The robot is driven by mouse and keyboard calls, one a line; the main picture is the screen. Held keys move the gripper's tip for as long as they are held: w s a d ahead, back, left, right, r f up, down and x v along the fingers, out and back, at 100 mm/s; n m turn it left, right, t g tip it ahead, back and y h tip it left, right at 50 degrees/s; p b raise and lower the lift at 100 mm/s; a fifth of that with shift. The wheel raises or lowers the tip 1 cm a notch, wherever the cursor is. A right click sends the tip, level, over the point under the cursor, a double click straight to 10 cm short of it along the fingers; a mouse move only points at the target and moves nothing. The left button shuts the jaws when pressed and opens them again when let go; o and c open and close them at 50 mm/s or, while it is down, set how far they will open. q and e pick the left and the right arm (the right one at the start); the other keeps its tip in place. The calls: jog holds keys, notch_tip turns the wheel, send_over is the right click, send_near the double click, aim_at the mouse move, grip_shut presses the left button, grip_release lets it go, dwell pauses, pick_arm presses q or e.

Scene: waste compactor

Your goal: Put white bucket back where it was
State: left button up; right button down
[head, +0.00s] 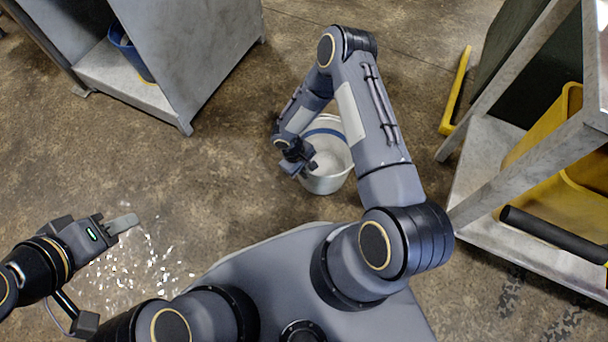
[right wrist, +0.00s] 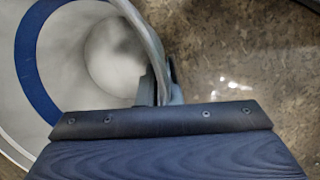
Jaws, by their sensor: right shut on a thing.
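The white bucket (head: 336,172) stands in front of my base in the head view, apparently upright; whether it touches the floor is hard to tell. Its inside shows a blue band and looks empty. My right gripper (head: 297,164) is at its left rim. In the right wrist view the bucket (right wrist: 75,62) fills the left side, and my right gripper (right wrist: 158,88) is shut on its pale rim edge. The fingertips are partly hidden. My left gripper (head: 122,224) is at the lower left, away from the bucket, with its jaw gap not clear.
A grey cabinet (head: 205,60) with a blue bin (head: 128,50) on its low shelf stands at upper left. A metal rack (head: 475,165) with a yellow bin (head: 545,140) stands at right, near a yellow bar (head: 456,90). White bits (head: 150,265) litter the floor at lower left.

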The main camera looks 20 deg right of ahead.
pick_arm(q)
jog(key=shift+f, duration=0.6)
pick_arm(e)
jog(key=shift+f, duration=1.05)
pick_arm(q)
jog(key=shift+b, duration=0.3)
pick_arm(e)
jog(key=shift+f, duration=0.2)
jog(key=c, duration=1.6)
grip_release()
pick_arm(q)
jog(key=shift+f, duration=0.15)
pick_arm(e)
jog(key=shift+r, duration=0.15)
